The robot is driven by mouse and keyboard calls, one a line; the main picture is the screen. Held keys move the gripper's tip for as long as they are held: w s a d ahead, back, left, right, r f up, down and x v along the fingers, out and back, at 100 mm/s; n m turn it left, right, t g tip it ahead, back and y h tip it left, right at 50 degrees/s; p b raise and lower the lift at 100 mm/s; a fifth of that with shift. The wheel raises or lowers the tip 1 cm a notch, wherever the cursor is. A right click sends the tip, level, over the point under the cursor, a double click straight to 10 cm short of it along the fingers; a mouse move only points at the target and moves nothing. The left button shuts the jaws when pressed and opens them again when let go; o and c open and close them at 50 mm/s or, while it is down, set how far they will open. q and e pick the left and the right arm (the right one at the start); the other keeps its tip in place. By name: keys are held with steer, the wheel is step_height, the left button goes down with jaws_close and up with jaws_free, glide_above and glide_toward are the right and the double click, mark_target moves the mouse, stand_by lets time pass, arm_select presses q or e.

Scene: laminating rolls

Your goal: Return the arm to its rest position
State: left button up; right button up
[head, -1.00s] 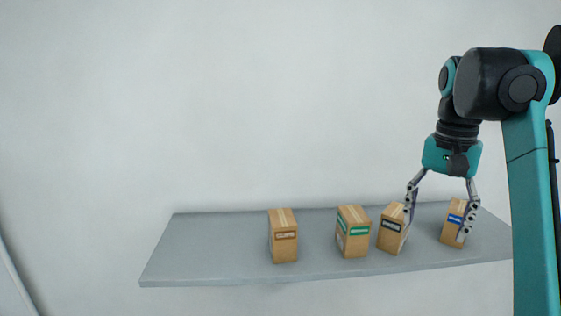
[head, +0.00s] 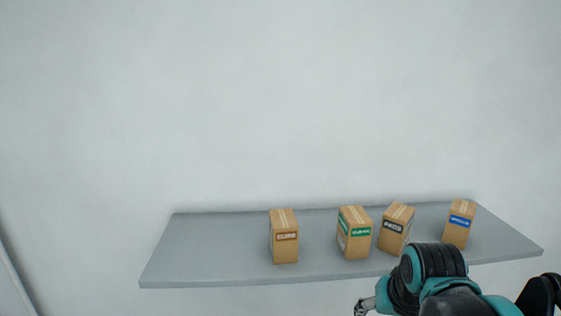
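My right arm comes in low at the bottom right of the head view, in front of the shelf's front edge. Part of my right gripper (head: 364,308) shows at the bottom edge; its fingertips are cut off or hidden, so its opening cannot be judged. It is apart from the boxes. My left gripper is not in view.
A grey shelf (head: 220,255) against a pale wall bears a box with a brown label (head: 284,222), one with a green label (head: 354,245), a tilted one with a black label (head: 400,214) and one with a blue label (head: 458,234). The shelf's left part is clear.

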steer(key=s+a+f+n+t, duration=0.1)
steer(key=s+f, duration=0.3)
steer(key=f, duration=0.3)
steer(key=s+a+f+n+t, duration=0.15)
steer(key=s+f, duration=0.25)
steer(key=f, duration=0.4)
step_height(320, 180, down, 43)
steer(key=b, duration=4.2)
steer(key=shift+w, duration=0.15)
steer(key=shift+a, duration=0.1)
